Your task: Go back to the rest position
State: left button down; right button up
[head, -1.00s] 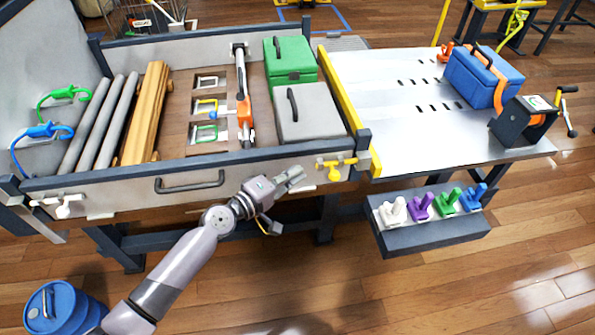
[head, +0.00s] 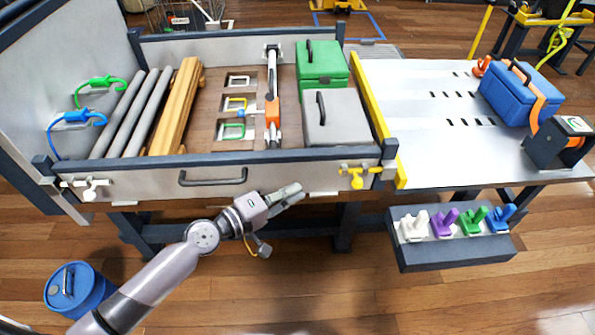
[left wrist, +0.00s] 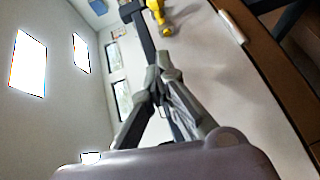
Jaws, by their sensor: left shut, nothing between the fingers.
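My left gripper (head: 290,192) is shut and empty. In the head view it hangs in front of the lower edge of the grey front panel (head: 130,188), right of the panel's dark handle (head: 213,178) and left of the yellow latch (head: 357,176). My left arm reaches up to it from the lower left. In the left wrist view the closed fingers (left wrist: 160,95) show with the pale panel beside them and a yellow latch part (left wrist: 160,15) beyond. My right gripper is in no view.
The bed holds grey pipes (head: 130,115), wooden beams (head: 178,108), a green box (head: 322,68) and a grey box (head: 336,120). A blue strapped box (head: 508,95) stands on the metal table (head: 420,130). A blue drum (head: 88,290) stands lower left. A shelf with coloured clips (head: 450,255) sits right.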

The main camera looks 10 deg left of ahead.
pick_arm(q)
jog(key=s+a+f+m+g+y, duration=0.25)
jog(key=s+f, duration=0.35)
jog(key=f, duration=0.4)
jog(key=s+a+f+m+g+y, duration=0.25)
jog(key=s+f, duration=0.25)
jog(key=f, duration=0.6)
jog(key=s+a+f+m+g+y, duration=0.1)
jog(key=s+f+m+g+y, duration=0.15)
jog(key=s+f, duration=0.55)
jog(key=s+a+f+m+g+y, duration=0.3)
jog(key=s+f, duration=0.5)
jog(key=f, duration=0.1)
jog(key=s+a+r+p, duration=0.1)
jog(key=s+p, duration=0.6)
jog(key=s, duration=0.1)
jog(key=s+a+r+p, duration=0.1)
jog(key=s+a+p, duration=0.1)
jog(key=s+p, duration=0.6)
jog(key=shift+a+g, duration=0.3)
jog(key=shift+g, duration=0.15)
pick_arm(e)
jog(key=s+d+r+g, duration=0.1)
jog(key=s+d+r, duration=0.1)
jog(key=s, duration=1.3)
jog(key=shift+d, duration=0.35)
